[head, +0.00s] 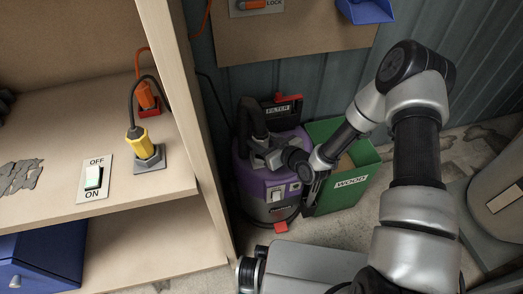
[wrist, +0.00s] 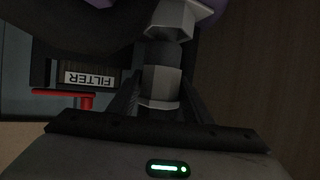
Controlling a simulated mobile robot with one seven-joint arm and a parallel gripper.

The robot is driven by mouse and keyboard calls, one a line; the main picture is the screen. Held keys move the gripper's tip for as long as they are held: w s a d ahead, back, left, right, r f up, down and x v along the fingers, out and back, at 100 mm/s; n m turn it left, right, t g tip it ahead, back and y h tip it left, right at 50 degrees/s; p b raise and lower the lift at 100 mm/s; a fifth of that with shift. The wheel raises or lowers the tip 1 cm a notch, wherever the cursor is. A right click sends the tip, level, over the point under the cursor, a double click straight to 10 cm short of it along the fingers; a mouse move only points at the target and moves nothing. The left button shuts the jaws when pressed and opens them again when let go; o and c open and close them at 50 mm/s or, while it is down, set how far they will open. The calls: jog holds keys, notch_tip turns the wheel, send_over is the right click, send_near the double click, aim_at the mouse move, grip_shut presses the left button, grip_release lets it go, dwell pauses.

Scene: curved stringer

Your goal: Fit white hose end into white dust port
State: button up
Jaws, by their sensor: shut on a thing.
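In the wrist view my gripper (wrist: 161,92) is shut, its two dark fingers on either side of a pale, faceted piece (wrist: 162,84), which looks like the white hose end. A dark band joins or sits against it above, with a second pale faceted piece (wrist: 180,17) beyond. I cannot tell whether that is the white dust port, or whether the parts are fitted. In the head view my arm reaches down to the purple vacuum (head: 247,176). The held piece and the port cannot be made out there behind my arm.
A box labelled FILTER (head: 284,109) with a red handle is at the vacuum's back; it also shows upside down in the wrist view (wrist: 89,80). A green WOOD bin (head: 350,183) stands close to the right. A wooden shelf unit (head: 183,95) borders the left.

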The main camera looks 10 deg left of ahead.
notch_tip(320, 180, down, 4)
jog(key=shift+b, duration=0.55)
jog(key=o, duration=1.2)
jog(key=shift+c, duration=0.2)
